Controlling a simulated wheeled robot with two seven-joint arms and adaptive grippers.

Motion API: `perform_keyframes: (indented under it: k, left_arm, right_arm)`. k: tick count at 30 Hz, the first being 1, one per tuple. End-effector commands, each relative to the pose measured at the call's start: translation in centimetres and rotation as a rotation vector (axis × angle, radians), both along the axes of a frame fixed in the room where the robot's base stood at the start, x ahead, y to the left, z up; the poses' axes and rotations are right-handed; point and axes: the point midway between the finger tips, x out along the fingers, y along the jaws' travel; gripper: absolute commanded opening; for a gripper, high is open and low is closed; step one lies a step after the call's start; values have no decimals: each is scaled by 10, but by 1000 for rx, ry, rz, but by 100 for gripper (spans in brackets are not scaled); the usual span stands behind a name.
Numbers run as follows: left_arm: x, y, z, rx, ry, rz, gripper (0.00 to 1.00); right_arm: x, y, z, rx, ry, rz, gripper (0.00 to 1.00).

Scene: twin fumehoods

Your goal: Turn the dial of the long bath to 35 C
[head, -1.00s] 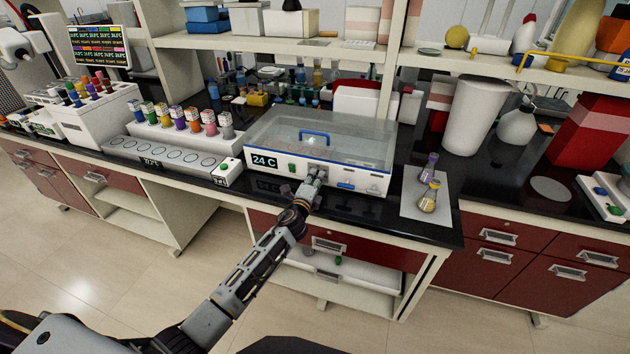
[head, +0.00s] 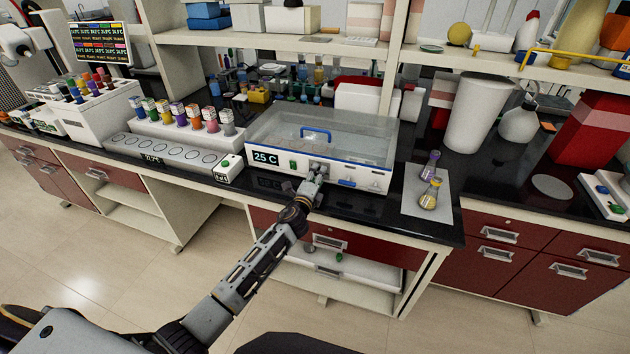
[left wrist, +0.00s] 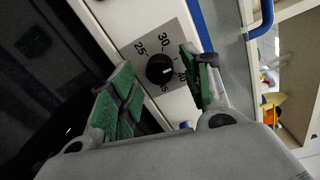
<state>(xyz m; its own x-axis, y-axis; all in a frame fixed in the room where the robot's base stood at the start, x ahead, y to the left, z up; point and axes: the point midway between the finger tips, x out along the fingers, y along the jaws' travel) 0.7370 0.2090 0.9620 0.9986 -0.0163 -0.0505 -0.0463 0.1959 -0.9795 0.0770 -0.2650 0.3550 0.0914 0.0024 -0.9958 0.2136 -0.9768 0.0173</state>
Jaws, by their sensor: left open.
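The long bath (head: 325,140) is a white box with a clear lid and a blue handle, on the black bench in the head view. Its display (head: 265,157) reads 25 C. The black dial (left wrist: 160,69) shows in the left wrist view, on a grey plate with numbers such as 25 and 30 around it. My left gripper (head: 316,168) is at the bath's front panel. In the left wrist view its green-padded fingers (left wrist: 160,92) are open, one on each side of the dial, with a gap visible around the knob. My right gripper is not in view.
Left of the bath stands a long block with round wells (head: 172,150) and a row of coloured-label vials behind it. To the right, two flasks (head: 429,193) stand on a pale mat (head: 412,206). A shelf runs above the bench.

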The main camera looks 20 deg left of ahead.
Motion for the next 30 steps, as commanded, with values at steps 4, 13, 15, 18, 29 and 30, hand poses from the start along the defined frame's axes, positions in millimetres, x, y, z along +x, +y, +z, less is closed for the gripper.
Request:
perform_keyframes:
  k: [4, 13, 15, 18, 29, 30]
  left_arm:
    - [-2, 0, 0, 0, 0, 0, 48]
    - [-21, 1, 0, 1, 1, 1, 48]
    - [-27, 1, 1, 1, 0, 0, 48]
    - [-36, 1, 1, 0, 0, -1, 48]
    - [-70, 1, 2, 0, 2, 0, 48]
    - [-73, 1, 2, 0, 2, 0, 48]
  right_arm:
    - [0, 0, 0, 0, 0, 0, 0]
    - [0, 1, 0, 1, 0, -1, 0]
    - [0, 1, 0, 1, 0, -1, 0]
    - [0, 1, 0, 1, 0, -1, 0]
    - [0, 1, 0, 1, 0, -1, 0]
    - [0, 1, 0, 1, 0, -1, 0]
